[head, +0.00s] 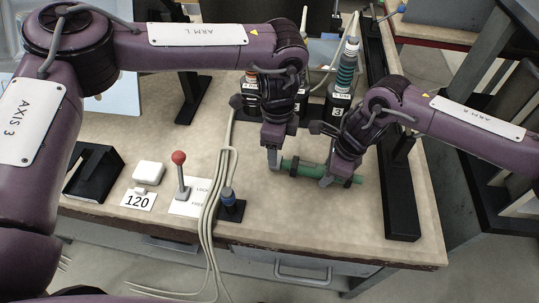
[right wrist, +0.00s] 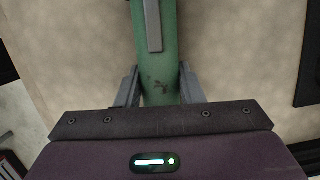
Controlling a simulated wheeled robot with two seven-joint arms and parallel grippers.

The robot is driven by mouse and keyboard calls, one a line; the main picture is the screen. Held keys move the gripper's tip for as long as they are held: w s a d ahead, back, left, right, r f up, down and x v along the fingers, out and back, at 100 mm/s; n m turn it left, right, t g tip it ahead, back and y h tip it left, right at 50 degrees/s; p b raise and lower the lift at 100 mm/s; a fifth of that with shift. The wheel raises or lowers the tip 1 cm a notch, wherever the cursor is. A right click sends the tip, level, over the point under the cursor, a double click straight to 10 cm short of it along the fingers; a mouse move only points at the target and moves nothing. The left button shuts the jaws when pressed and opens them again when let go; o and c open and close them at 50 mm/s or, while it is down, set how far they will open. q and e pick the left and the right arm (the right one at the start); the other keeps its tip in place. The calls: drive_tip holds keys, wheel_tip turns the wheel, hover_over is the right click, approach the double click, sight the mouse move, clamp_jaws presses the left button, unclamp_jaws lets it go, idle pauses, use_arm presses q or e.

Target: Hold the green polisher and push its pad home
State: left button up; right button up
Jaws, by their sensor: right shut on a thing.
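The green polisher (head: 309,171) lies across the right part of the worktop, with a dark band near its left end. My right gripper (head: 328,179) is around its right part. In the right wrist view, the green body (right wrist: 160,75) runs between the two fingers of the right gripper (right wrist: 159,88), and a grey bar lies along its top. My left gripper (head: 274,158) points down at the polisher's left end. Its fingers overlap in the picture, so I cannot tell whether they are open or touching. I cannot make out the pad clearly.
Numbered black holders with bottles (head: 345,75) stand behind the grippers. Pale cables (head: 222,185) hang over the front edge. A black rail (head: 401,195) runs along the right.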

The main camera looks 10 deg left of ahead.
use_arm(q)
drive_tip(key=shift+r, duration=0.3)
use_arm(e)
drive_tip(key=o, duration=1)
drive_tip(key=shift+r, duration=0.1)
drive_tip(key=v, duration=1.1)
drive_tip(key=shift+d+r, duration=0.15)
drive_tip(key=shift+r, duration=0.2)
